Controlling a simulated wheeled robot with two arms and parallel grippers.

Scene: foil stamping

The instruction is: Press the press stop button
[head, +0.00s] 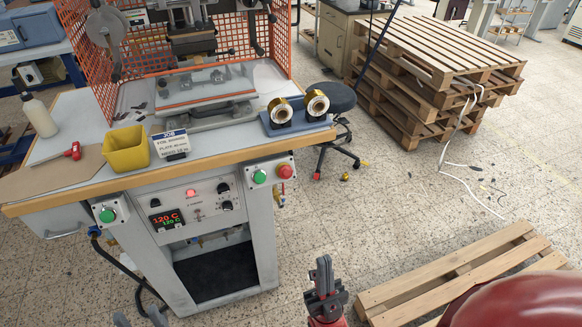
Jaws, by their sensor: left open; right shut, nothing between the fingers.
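The red stop button (285,171) sits beside a green button (259,177) on a grey box at the right front of the press bench, under the wooden table edge. My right gripper (324,268) is shut and empty, pointing up at the lower middle, below and right of the red button and apart from it in the picture. Nothing covers the red button.
The control panel (196,204) has a lit red light and a 120 C display. Another green button (107,215) is at the left. On the bench (75,174) are a yellow bin (126,150), a job sign (171,144) and gold foil rolls (280,111). A pallet (455,276) lies right.

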